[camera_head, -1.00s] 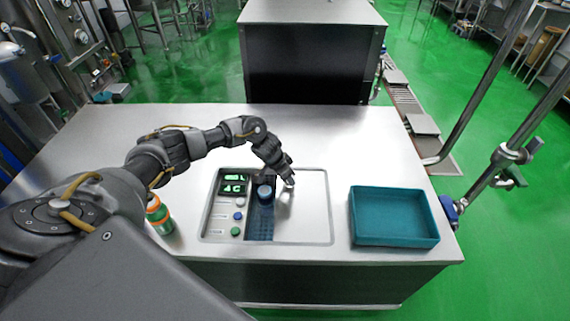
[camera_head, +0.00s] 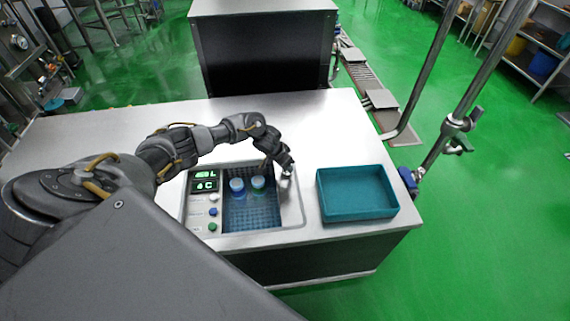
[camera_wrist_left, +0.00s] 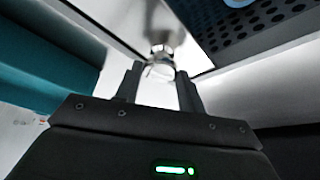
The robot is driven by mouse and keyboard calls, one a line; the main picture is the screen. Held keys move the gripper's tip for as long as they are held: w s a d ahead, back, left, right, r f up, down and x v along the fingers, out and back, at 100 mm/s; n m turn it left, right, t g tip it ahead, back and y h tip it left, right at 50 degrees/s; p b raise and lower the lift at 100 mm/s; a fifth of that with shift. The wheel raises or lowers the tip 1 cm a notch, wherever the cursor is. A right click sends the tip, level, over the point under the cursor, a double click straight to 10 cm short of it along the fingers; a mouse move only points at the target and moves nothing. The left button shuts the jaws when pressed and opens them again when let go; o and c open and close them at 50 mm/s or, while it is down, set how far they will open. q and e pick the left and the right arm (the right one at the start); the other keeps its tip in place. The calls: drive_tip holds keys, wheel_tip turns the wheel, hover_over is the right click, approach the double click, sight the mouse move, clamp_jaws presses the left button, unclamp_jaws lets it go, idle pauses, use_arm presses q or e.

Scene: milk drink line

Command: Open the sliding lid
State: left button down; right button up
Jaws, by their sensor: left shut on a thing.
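The steel sliding lid (camera_head: 291,208) shows as a narrow strip at the right side of the recess in the counter. Most of the recess is uncovered, with a blue perforated floor (camera_head: 250,213) and two blue-capped containers, one at left (camera_head: 237,188) and one at right (camera_head: 258,183). My left gripper (camera_head: 287,173) is at the lid's handle, beside the recess. In the left wrist view its fingers (camera_wrist_left: 157,75) are shut on the round metal knob (camera_wrist_left: 161,52) of the lid. My right gripper is in no view.
A teal tray (camera_head: 356,213) stands empty on the counter just right of the recess. The control panel (camera_head: 205,201) with a green display and buttons is at the recess's left. A dark-sided steel box (camera_head: 262,50) is behind the counter.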

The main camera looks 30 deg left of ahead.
use_arm(q)
drive_tip(key=c, duration=0.9)
unclamp_jaws()
drive_tip(key=shift+w+d, duration=0.1)
drive_tip(key=shift+o, duration=0.2)
drive_tip(key=shift+r, duration=0.1)
drive_tip(key=p+v, duration=0.1)
drive_tip(key=v, duration=0.9)
drive_tip(key=shift+s+r, duration=0.25)
drive_tip(key=shift+r, duration=0.05)
